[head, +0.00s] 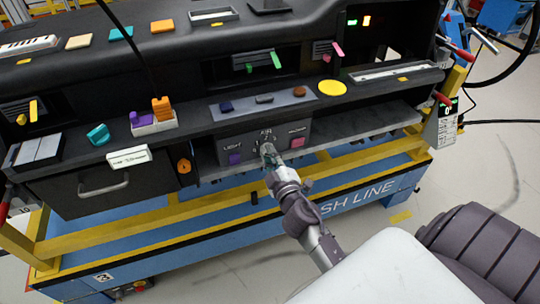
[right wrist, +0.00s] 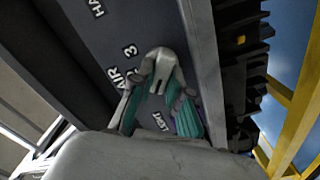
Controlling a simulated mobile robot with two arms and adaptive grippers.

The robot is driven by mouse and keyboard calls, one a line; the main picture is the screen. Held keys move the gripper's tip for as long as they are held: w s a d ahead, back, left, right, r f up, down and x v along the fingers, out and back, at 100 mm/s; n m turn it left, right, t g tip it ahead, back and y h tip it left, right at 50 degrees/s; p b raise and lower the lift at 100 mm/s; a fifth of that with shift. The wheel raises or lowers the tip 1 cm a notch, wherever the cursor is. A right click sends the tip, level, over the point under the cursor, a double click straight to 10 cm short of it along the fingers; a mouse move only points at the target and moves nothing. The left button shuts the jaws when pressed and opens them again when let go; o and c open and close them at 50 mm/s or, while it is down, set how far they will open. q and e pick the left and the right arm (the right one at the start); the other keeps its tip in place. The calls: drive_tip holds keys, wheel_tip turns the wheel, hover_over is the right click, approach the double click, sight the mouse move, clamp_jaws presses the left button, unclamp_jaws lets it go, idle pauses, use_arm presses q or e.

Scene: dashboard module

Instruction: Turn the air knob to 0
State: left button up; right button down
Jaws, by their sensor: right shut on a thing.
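The grey air knob (head: 267,148) sits on the dark control panel (head: 221,150) under the AIR label, between a purple button and a pink button. My right gripper (head: 270,158) reaches up to the panel and is shut on the knob. In the right wrist view the light grey knob (right wrist: 163,58) is between the teal-padded fingers of my right gripper (right wrist: 158,82). The AIR lettering and a 3 show beside it. The knob's exact setting is unclear, as the fingers cover part of the dial. My left gripper is not in view.
The purple button (head: 234,158) is left of the knob and the pink button (head: 297,142) is right of it. A drawer with a handle (head: 103,188) is at the left. Open floor lies in front.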

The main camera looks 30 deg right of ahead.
drive_tip(key=shift+w+n, duration=0.1)
drive_tip(key=shift+n, duration=3.6)
drive_tip(key=shift+r, duration=0.1)
drive_tip(key=c, duration=1.1)
unclamp_jaws()
drive_tip(key=shift+f, duration=0.2)
drive_tip(key=v, duration=0.7)
drive_tip(key=shift+s, duration=0.2)
